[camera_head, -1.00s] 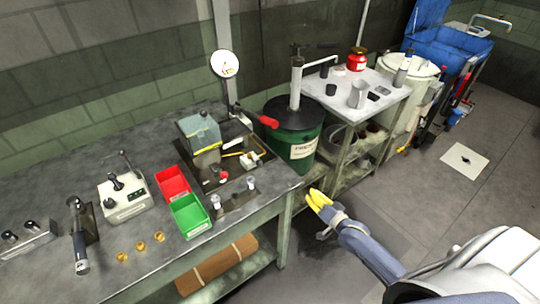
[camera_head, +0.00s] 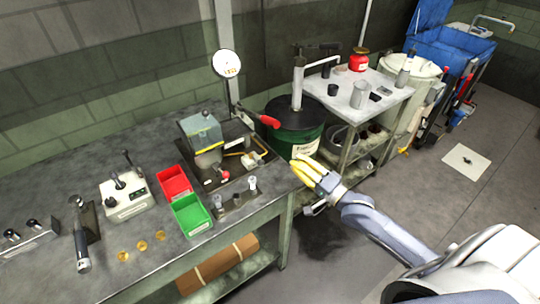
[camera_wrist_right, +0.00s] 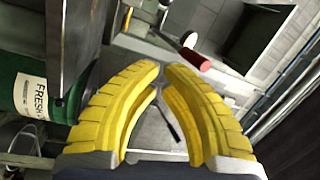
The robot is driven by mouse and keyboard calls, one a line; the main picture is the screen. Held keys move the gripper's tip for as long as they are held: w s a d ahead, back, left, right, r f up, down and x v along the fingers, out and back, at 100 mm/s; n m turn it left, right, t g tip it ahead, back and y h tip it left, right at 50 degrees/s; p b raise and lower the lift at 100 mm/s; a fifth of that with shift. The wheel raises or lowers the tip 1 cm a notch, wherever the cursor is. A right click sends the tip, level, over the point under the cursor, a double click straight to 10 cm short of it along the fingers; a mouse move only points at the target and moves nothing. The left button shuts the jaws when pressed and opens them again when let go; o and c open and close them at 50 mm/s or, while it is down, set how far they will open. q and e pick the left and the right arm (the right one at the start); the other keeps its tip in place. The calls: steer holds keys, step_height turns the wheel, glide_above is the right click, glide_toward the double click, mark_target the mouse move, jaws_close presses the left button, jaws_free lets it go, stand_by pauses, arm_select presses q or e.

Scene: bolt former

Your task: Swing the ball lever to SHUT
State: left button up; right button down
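A red-handled lever (camera_head: 269,121), which I take as the ball lever, sticks out to the right from the upright pipe below the round gauge (camera_head: 226,63). Its red grip also shows in the right wrist view (camera_wrist_right: 196,59), beyond my fingertips. I cannot read any SHUT mark. My right gripper (camera_head: 297,166) is in front of the green drum, below and to the right of the lever and apart from it. In the right wrist view its yellow fingers (camera_wrist_right: 164,70) arch together with their tips almost meeting and nothing between them. My left gripper is not in view.
The green drum (camera_head: 306,143) with its pump stands between the workbench (camera_head: 130,268) and a white-topped side table (camera_head: 345,105). A red bin (camera_head: 174,182), a green bin (camera_head: 190,214) and a control box (camera_head: 128,196) with black levers sit on the bench.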

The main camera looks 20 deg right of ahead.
steer(key=x, duration=1)
steer(key=shift+s+a+f, duration=0.35)
steer(key=shift+s+a, duration=0.25)
steer(key=shift+a, duration=0.1)
steer(key=shift+s+a+f, duration=0.3)
steer(key=shift+s+a, duration=0.35)
steer(key=shift+a, duration=0.15)
